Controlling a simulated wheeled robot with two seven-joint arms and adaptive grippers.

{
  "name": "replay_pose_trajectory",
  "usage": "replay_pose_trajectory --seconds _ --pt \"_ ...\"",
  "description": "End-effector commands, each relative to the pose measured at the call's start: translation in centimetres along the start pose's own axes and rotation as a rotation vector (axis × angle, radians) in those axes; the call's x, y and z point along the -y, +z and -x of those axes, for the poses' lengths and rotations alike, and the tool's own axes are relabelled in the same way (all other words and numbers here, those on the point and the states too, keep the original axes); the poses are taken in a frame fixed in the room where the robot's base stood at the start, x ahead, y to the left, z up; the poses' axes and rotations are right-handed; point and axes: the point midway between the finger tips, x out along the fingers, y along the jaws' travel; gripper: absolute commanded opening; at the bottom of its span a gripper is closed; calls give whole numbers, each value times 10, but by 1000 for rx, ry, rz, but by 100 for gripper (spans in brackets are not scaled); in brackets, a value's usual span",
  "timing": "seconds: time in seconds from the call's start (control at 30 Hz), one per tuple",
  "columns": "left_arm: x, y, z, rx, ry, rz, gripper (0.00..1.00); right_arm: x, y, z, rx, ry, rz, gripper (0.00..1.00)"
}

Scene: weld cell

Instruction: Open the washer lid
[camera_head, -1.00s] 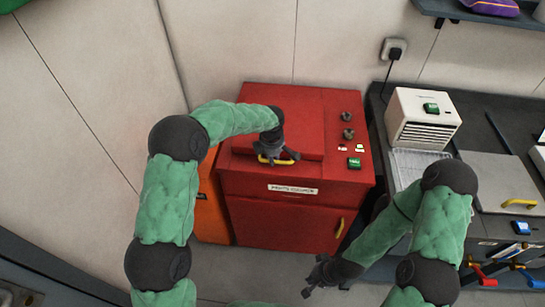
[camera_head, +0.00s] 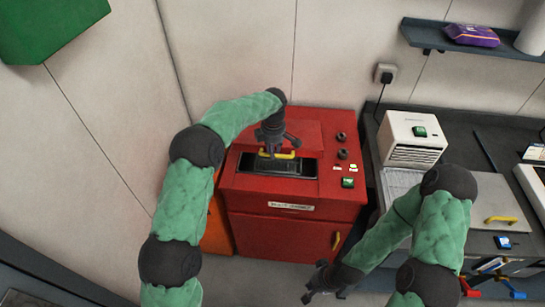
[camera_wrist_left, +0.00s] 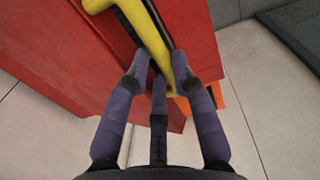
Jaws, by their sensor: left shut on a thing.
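The red washer (camera_head: 290,195) stands against the back wall in the head view. Its lid (camera_head: 295,130) is partly raised, and a dark opening (camera_head: 278,167) shows below the lid's front edge. My left gripper (camera_head: 268,150) is shut on the yellow lid handle (camera_head: 283,155). In the left wrist view the fingers (camera_wrist_left: 165,75) are around the yellow handle (camera_wrist_left: 170,60) beside the red lid. My right gripper (camera_head: 318,287) is low in front of the washer, apart from it; its finger opening is too small to tell.
Knobs (camera_head: 341,137) and a green switch (camera_head: 348,183) sit on the washer's top right. A worktop to the right carries a white unit (camera_head: 410,135) and a flat lid with a yellow handle (camera_head: 500,219). A shelf (camera_head: 470,45) hangs at upper right.

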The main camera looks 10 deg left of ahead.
Motion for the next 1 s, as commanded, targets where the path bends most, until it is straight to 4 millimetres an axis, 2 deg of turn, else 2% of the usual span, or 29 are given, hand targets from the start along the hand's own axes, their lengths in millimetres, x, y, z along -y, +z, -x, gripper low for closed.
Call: replay_pose_trajectory --seconds 0.03,0.1,0.4,0.7,1.0 --pt "-12 -1 18 4 24 4 0 4 0 11 0 0 0 0" --pt "-19 -1 28 5 25 4 0 7 1 20 0 0 0 0" --pt "-44 -1 58 3 23 4 0 18 2 51 0 0 0 0" --pt "-58 -2 69 0 20 3 0 24 2 67 0 0 0 0" --pt "-60 -3 69 -1 16 3 0 25 3 70 0 0 0 0"
